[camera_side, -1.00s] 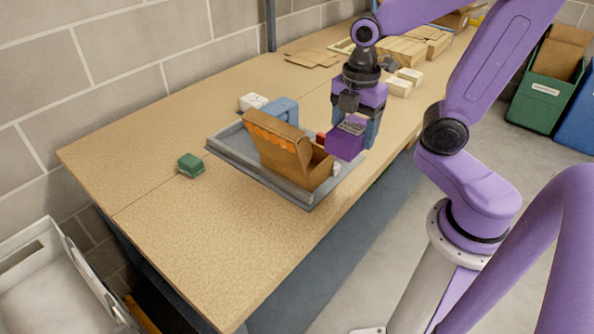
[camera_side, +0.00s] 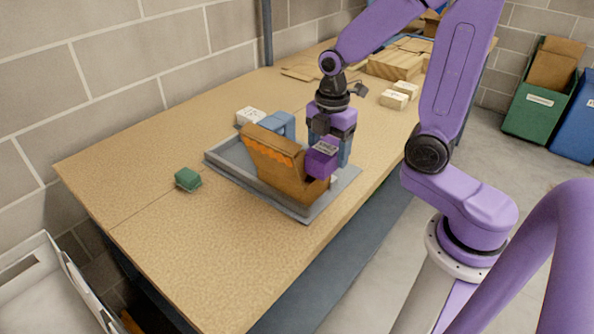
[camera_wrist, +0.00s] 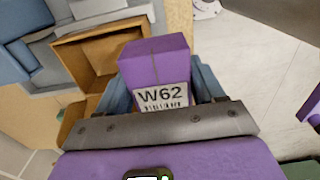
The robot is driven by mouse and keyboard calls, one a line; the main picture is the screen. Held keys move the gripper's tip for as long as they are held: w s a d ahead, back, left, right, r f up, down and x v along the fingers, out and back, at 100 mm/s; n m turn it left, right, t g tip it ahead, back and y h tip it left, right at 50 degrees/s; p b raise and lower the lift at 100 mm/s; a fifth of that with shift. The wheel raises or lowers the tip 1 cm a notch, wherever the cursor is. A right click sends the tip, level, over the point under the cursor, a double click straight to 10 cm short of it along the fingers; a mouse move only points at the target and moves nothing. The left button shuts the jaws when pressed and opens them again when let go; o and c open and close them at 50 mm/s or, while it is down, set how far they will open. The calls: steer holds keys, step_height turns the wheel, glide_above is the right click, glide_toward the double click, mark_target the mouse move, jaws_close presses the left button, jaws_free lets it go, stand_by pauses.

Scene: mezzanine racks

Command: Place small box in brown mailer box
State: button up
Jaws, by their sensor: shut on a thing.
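The small box is purple with a white label reading W62 (camera_wrist: 155,62). My gripper (camera_side: 328,150) is shut on the small box (camera_side: 321,163), with a blue finger on each side of it in the wrist view. The brown mailer box (camera_side: 272,150) stands with its lid up in a grey tray (camera_side: 225,160). In the side view the small box is at the right end of the mailer, at about its rim. In the wrist view the open mailer (camera_wrist: 100,50) lies up and left of the small box, partly hidden by it. I cannot tell whether the two touch.
A blue object (camera_side: 281,124) stands behind the mailer. A white box (camera_side: 249,116) sits behind the tray and a green box (camera_side: 188,179) left of it. White boxes (camera_side: 394,99) and wooden boxes (camera_side: 395,65) lie farther back. The table's front left is clear.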

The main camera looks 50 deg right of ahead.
mark_target(314, 149)
steer(key=w, duration=0.1)
steer(key=w+f, duration=0.1)
steer(key=w, duration=0.2)
steer(key=shift+f, duration=0.4)
steer(key=w+f, duration=0.4)
steer(key=f, duration=0.1)
steer(key=shift+w+f, duration=0.3)
steer(key=shift+w, duration=0.05)
steer(key=shift+w+f, duration=0.1)
steer(key=shift+f, duration=1.55)
steer(key=shift+f, duration=0.2)
steer(key=o, duration=1.1)
steer(key=shift+r, duration=0.1)
